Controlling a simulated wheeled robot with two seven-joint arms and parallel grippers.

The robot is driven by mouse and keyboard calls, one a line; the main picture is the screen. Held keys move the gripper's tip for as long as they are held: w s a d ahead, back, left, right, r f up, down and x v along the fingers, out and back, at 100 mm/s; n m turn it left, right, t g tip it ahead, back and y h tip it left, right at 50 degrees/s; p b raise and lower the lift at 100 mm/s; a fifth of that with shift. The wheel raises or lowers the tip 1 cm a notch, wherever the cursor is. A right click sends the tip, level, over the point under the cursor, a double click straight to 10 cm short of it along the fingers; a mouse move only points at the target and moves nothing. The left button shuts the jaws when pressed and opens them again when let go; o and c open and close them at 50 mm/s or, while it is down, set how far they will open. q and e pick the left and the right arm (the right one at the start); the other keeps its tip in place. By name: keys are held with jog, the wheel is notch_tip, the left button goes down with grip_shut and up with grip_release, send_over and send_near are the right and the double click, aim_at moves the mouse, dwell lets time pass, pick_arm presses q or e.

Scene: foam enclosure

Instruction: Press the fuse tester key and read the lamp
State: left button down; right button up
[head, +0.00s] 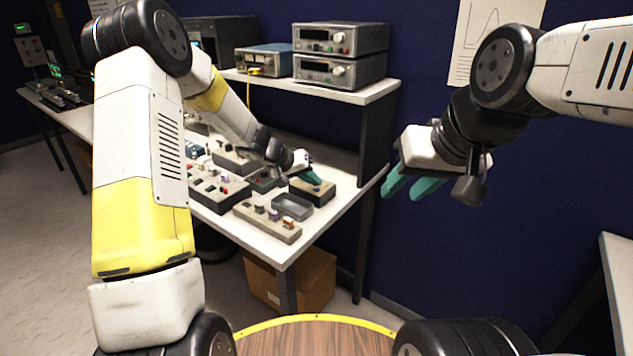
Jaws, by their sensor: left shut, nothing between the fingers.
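A shelf (345,92) with instruments (340,70) stands behind. A cardboard box (300,280) is below.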

pick_arm(q)
jog(key=shift+r, duration=0.3)
jog(key=shift+r, duration=2.5)
jog(key=s+a+r, duration=0.2)
jog(key=s+r, duration=0.6)
jog(key=r, duration=0.1)
jog(key=s+a+r+y, duration=0.1)
jog(key=s+a+r, duration=0.1)
jog(key=s, duration=0.7)
jog(key=s+a+r+y, duration=0.2)
jog(key=s+a, duration=0.3)
jog(key=s, duration=0.4)
jog(key=s+a+r+n+y, duration=0.1)
jog(key=s+a, duration=0.3)
jog(key=s, duration=0.5)
jog(key=shift+a+r+t+y, duration=0.25)
jog(key=shift+r+t+y, duration=0.15)
jog(key=shift+y, duration=0.2)
